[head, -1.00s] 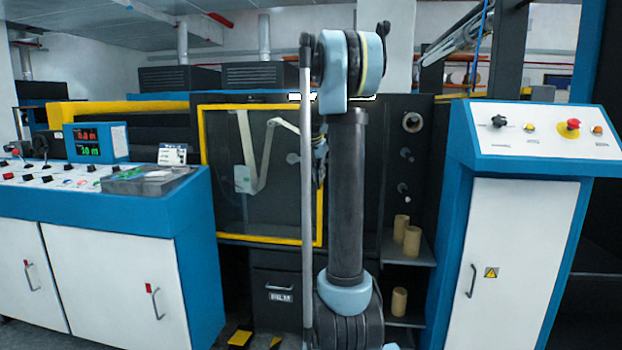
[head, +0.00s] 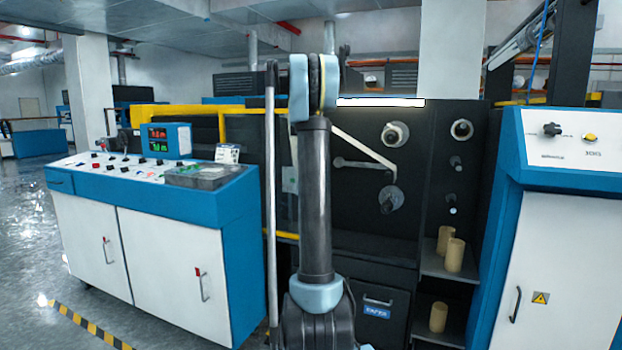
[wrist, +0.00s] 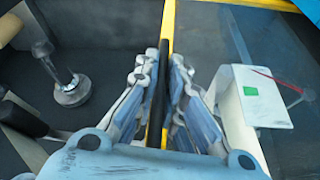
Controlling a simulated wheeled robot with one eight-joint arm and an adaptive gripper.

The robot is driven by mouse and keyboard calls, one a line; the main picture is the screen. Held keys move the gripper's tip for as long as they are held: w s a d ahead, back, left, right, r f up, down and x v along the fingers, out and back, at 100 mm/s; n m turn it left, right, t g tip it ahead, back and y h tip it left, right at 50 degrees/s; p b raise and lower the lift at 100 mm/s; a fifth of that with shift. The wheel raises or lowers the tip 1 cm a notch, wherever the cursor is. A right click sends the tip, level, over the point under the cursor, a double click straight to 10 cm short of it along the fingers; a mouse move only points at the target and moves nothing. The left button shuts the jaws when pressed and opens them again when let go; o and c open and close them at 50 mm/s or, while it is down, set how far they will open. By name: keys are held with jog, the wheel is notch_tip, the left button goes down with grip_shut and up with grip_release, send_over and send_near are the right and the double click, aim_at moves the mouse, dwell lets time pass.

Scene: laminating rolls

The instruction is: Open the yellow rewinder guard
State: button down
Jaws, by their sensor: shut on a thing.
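The yellow rewinder guard (head: 286,235) is a clear pane in a yellow frame. In the head view it stands swung out at the left of the dark rewinder bay, mostly hidden by my arm. The bay's shafts (head: 388,199) show uncovered right of my arm. In the wrist view, the guard's upright yellow edge (wrist: 168,22) runs between the fingers of my gripper (wrist: 164,82). My gripper is shut on this edge, with a dark strip along it. The pane is on the right, and the open bay is on the left. My gripper is hidden in the head view.
A blue and white control console (head: 165,235) stands at left, close to the guard's side. A blue and white cabinet (head: 555,240) stands at right. Tan cores (head: 454,255) sit on shelves between bay and cabinet. Open floor (head: 25,270) lies at far left.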

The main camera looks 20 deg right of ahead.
jog(key=shift+w+a, duration=0.25)
jog(key=c, duration=1.7)
grip_release()
jog(key=v, duration=1.2)
jog(key=shift+f, duration=0.1)
